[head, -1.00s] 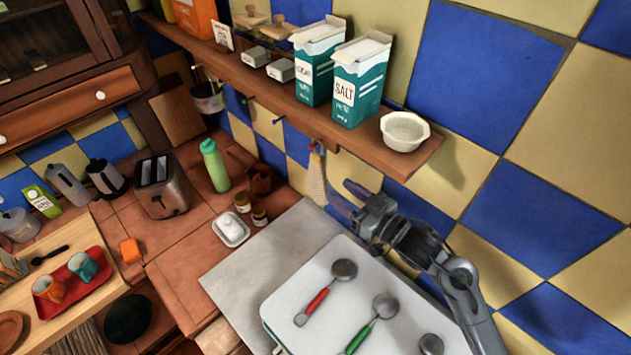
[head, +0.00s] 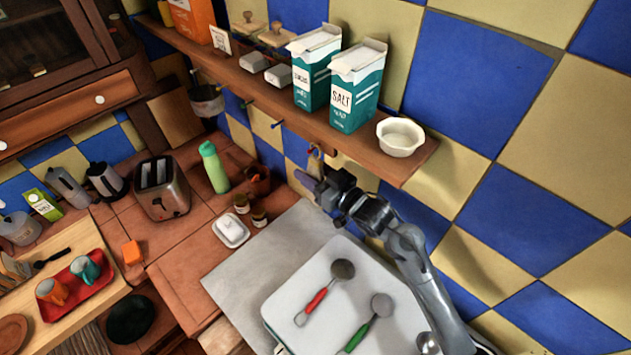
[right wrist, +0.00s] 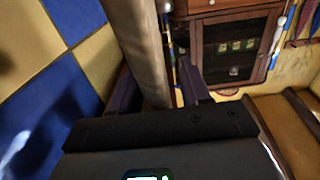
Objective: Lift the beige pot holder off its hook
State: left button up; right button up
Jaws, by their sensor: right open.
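The beige pot holder (head: 316,162) hangs from a red hook (head: 313,149) under the wooden wall shelf. In the head view only its upper part shows; my right gripper hides the rest. My right gripper (head: 312,187) is open at the pot holder. In the right wrist view the pot holder (right wrist: 148,55) appears as a tall beige strip passing between the two open fingers (right wrist: 157,78). Whether either finger touches it, I cannot tell. My left gripper is not in view.
The shelf (head: 265,105) above carries cartons, including a salt carton (head: 354,85), and a white bowl (head: 400,136) near its right end. The tiled wall (head: 480,70) stands close behind the arm. Below lies a white board (head: 285,312) with ladles.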

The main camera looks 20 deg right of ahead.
jog(key=shift+w, duration=0.1)
grip_shut()
jog(key=shift+r, duration=0.1)
dwell(0.4)
jog(key=shift+r+b, duration=0.3)
jog(key=shift+r, duration=0.25)
jog(key=s+a+b, duration=0.2)
jog(key=s+a, duration=0.1)
jog(key=a, duration=0.5)
jog(key=s+a+b, duration=0.2)
jog(key=s+a, duration=0.2)
jog(key=a, duration=0.4)
jog(key=shift+s+a, duration=0.2)
jog(key=shift+a, duration=0.05)
